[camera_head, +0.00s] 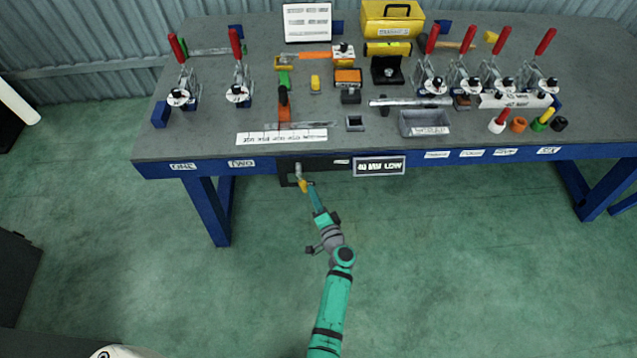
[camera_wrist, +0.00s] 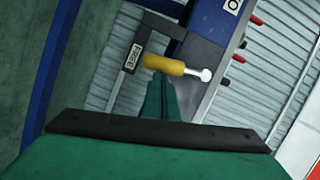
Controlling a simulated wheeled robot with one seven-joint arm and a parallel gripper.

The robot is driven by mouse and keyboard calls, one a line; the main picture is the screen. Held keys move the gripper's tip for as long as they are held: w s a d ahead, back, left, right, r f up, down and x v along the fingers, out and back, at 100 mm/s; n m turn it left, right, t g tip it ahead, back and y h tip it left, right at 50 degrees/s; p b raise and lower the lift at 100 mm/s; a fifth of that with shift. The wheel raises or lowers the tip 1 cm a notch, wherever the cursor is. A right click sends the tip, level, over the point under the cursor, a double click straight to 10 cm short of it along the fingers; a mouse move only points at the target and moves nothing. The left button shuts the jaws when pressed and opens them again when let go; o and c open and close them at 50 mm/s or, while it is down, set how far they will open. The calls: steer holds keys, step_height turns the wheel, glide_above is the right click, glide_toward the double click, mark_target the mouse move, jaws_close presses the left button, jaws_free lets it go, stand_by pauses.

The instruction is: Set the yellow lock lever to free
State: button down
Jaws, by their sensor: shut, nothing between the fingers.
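The yellow lock lever (camera_head: 303,186) is on a dark bracket under the front edge of the workbench. In the wrist view the yellow lever (camera_wrist: 165,65) lies roughly crosswise, with a pale rod and round knob at its right end. My gripper (camera_head: 312,190) is at the lever, in front of the bench edge. In the wrist view my gripper (camera_wrist: 161,82) is shut and empty, with its tips just below the lever's yellow part. I cannot tell whether they touch it. A small label (camera_wrist: 133,58) shows on the dark bracket; I cannot read it.
The bench top (camera_head: 350,135) carries toggle clamps with red handles, tools and a grey tray (camera_head: 424,122). A dark sign plate (camera_head: 379,166) hangs on the bench front, right of the lever. Blue legs (camera_head: 208,210) stand at both sides.

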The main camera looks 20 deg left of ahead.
steer(key=w+d+v, duration=0.1)
steer(key=d+v, duration=0.1)
steer(key=v, duration=1)
steer(key=shift+d, duration=0.2)
steer(key=shift+w+a, duration=0.1)
steer(key=shift+w, duration=0.05)
steer(key=s+d+f+n+g+h, duration=0.15)
steer(key=s+d+h, duration=0.25)
steer(key=s, duration=0.6)
steer(key=s+d+f+h, duration=0.3)
steer(key=s+d+h, duration=0.1)
steer(key=s, duration=0.5)
steer(key=s+d+r+n+t+h, duration=0.1)
steer(key=s+r, duration=0.3)
steer(key=r, duration=0.3)
steer(key=s+r+n+t+h, duration=0.1)
steer(key=s+r, duration=0.3)
steer(key=r, duration=0.4)
steer(key=s+d+r+n+t+h, duration=0.1)
steer(key=s+r+n+t, duration=0.1)
steer(key=s+r, duration=0.3)
step_height(320, 180, up, 3)
steer(key=shift+d+r+n, duration=0.2)
steer(key=shift+d+n, duration=0.15)
steer(key=shift+n, duration=0.4)
